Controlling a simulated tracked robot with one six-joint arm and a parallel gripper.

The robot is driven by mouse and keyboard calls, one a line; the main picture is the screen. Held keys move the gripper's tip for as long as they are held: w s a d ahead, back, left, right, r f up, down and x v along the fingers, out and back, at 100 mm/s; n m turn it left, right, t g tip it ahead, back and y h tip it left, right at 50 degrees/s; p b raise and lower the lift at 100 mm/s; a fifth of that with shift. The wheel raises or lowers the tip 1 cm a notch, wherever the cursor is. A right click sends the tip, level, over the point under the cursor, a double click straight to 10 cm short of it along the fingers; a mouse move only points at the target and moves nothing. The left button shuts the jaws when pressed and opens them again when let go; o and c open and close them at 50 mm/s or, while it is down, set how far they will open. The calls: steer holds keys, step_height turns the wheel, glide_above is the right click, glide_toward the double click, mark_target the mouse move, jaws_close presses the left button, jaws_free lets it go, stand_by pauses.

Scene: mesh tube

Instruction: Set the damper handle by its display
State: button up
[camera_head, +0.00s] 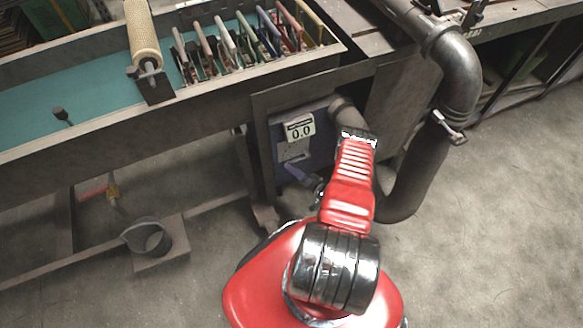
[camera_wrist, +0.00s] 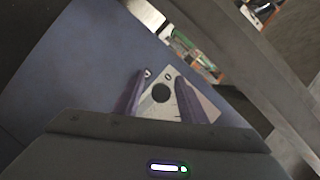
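The display (camera_head: 300,130) reads 0.0 on the front of a dark blue box under the bench. A small lever (camera_head: 448,125) sits on a clamp ring around the grey pipe, to the right of my arm; it looks like the damper handle. My gripper (camera_head: 296,173) is partly hidden by my red arm and is in front of the blue box, left of and apart from the lever. In the wrist view, its two purple fingers (camera_wrist: 162,88) are spread with nothing held between them. A pale plate with a black round spot (camera_wrist: 161,93) shows beyond them. The lever is not visible there.
The grey pipe (camera_head: 462,75) bends down behind my arm. The bench tray (camera_head: 90,80) holds a roller (camera_head: 143,35) and several coloured-handled tools (camera_head: 245,45). Floor at right is clear.

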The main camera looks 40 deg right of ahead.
steer(key=shift+x, duration=1)
steer(key=shift+c, duration=0.5)
jaws_close()
steer(key=shift+s+d, duration=0.1)
steer(key=shift+d, duration=0.3)
steer(key=shift+a, duration=0.25)
